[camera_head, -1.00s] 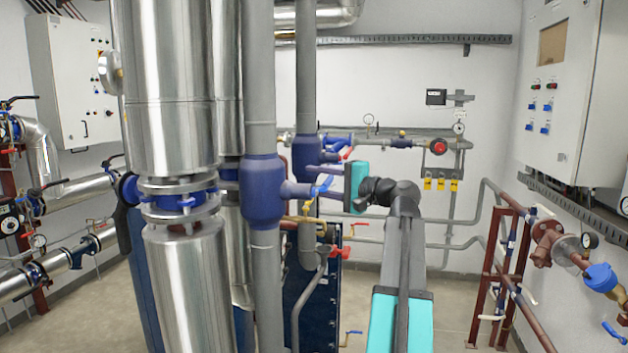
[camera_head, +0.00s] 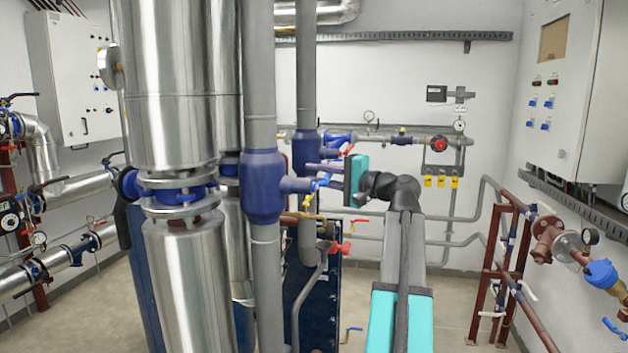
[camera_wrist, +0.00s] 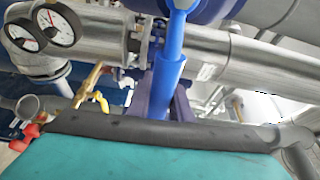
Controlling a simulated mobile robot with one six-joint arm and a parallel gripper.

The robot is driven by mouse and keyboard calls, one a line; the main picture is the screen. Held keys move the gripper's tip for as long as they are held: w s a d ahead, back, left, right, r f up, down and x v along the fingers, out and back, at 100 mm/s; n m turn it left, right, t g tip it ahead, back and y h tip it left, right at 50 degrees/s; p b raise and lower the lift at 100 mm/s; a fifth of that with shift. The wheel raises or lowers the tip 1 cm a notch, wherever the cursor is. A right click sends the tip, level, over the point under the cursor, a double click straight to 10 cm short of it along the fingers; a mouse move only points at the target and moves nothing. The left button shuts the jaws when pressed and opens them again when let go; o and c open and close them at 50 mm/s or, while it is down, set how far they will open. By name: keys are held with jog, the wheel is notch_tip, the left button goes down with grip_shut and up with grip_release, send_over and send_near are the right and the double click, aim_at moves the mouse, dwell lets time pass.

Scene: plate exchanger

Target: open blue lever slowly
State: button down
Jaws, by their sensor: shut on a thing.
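The blue lever (camera_head: 319,183) sits on the blue valve body (camera_head: 263,187) of the grey vertical pipe, in the middle of the head view. In the wrist view the blue lever (camera_wrist: 169,78) runs down from the valve at the top to between my fingers. My gripper (camera_head: 326,176), with its teal body, reaches it from the right. In the wrist view my gripper (camera_wrist: 165,108) has its dark purple fingers around the lever's lower part. The lever's gripped end is partly hidden by the fingers and the grey-edged teal body.
A yellow-handled valve (camera_head: 308,215) and a red-handled valve (camera_head: 339,248) sit just below. Large silver pipes (camera_head: 170,80) stand to the left. Two gauges (camera_wrist: 58,25) show in the wrist view. Open floor (camera_head: 455,305) lies to the right of my arm.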

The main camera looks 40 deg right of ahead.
jog(key=shift+r+n+t+b, duration=0.3)
jog(key=shift+r+n+b, duration=0.4)
jog(key=shift+r+b, duration=0.3)
jog(key=shift+f, duration=0.1)
jog(key=c, duration=1.6)
grip_release()
jog(key=shift+s, duration=0.1)
